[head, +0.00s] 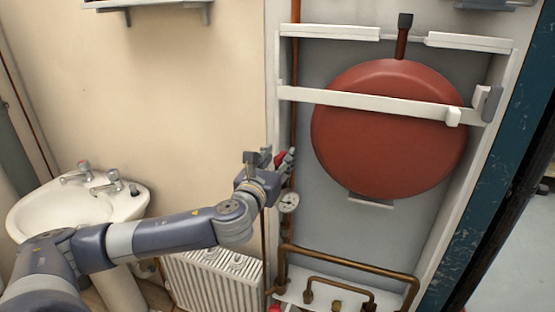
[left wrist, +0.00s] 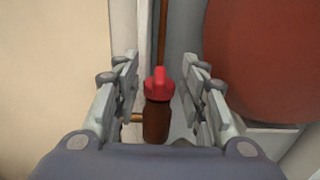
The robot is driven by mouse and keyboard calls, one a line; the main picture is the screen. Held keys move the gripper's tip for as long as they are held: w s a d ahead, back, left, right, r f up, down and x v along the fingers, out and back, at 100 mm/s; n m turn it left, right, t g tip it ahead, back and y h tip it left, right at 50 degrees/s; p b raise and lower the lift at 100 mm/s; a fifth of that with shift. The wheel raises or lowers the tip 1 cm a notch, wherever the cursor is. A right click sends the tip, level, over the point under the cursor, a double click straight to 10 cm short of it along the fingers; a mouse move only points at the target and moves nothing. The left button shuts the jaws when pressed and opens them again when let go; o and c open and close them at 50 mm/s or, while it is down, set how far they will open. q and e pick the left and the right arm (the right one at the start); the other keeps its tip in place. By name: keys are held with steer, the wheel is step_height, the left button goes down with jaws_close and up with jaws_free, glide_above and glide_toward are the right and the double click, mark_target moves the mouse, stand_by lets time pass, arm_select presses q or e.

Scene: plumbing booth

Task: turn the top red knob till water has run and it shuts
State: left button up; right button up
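The top red knob (left wrist: 159,84) sits on a dark red-brown valve body (left wrist: 157,121) on a vertical copper pipe. In the left wrist view it lies between the two fingers of my left gripper, with a gap on each side. In the head view the knob (head: 280,158) is mostly hidden by the gripper. My left gripper (head: 272,161) is open around or just in front of the knob; I cannot tell the exact depth. My right gripper is in neither view. No running water shows.
A round gauge (head: 288,201) is just below the gripper. A large red tank (head: 390,130) behind a white bar (head: 370,102) stands to the right. Copper pipes (head: 350,264) run low down. A white radiator (head: 212,281) and a sink (head: 75,211) are at left.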

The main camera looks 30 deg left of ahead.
arm_select(q)
steer(key=v, duration=0.7)
steer(key=shift+s, duration=0.25)
steer(key=shift+d, duration=0.1)
